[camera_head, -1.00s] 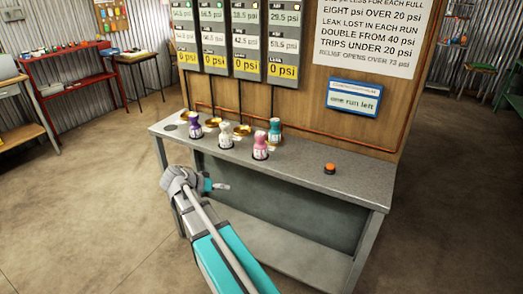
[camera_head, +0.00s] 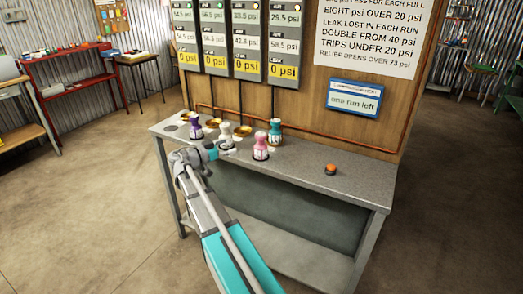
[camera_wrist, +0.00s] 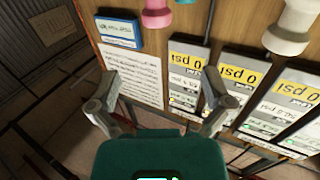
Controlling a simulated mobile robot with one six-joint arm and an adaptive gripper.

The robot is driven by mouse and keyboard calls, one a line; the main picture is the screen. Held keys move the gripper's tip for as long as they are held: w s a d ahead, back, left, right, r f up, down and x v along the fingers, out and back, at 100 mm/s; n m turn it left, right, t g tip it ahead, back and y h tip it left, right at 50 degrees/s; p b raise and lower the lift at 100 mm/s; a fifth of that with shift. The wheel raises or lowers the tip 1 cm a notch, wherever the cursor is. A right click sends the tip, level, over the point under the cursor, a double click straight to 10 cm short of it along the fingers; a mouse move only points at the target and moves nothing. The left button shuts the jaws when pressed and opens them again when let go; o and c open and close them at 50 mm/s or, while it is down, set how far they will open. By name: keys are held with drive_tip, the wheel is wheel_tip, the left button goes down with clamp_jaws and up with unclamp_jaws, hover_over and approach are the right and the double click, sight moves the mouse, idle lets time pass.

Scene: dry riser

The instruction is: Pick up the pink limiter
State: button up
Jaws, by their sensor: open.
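The pink limiter (camera_head: 261,146) stands upright on the grey bench, at the front right of a group of bottle-shaped limiters. It also shows at the top edge of the wrist view (camera_wrist: 157,12), partly cut off. My gripper (camera_wrist: 160,86) is open and empty, with its two fingers spread and the pink limiter beyond them. In the head view my gripper (camera_head: 221,149) is at the bench's front edge, left of the pink limiter and apart from it.
A white limiter (camera_head: 225,136), a purple one (camera_head: 197,130) and a teal one (camera_head: 275,131) stand close by. An orange button (camera_head: 330,168) sits on the bench (camera_head: 350,187) to the right. Gauge panels (camera_head: 247,40) hang behind. The bench's right part is mostly clear.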

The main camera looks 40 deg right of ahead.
sight(256, 137)
drive_tip(key=d, duration=0.8)
drive_tip(key=shift+s+d, duration=0.25)
drive_tip(key=shift+s, duration=0.1)
drive_tip(key=shift+d, duration=0.1)
drive_tip(key=shift+s+d+r, duration=0.1)
drive_tip(key=shift+s+d, duration=0.1)
drive_tip(key=shift+d, duration=1.1)
drive_tip(key=shift+s+d, duration=0.2)
drive_tip(key=shift+d, duration=1.05)
drive_tip(key=c, duration=1.4)
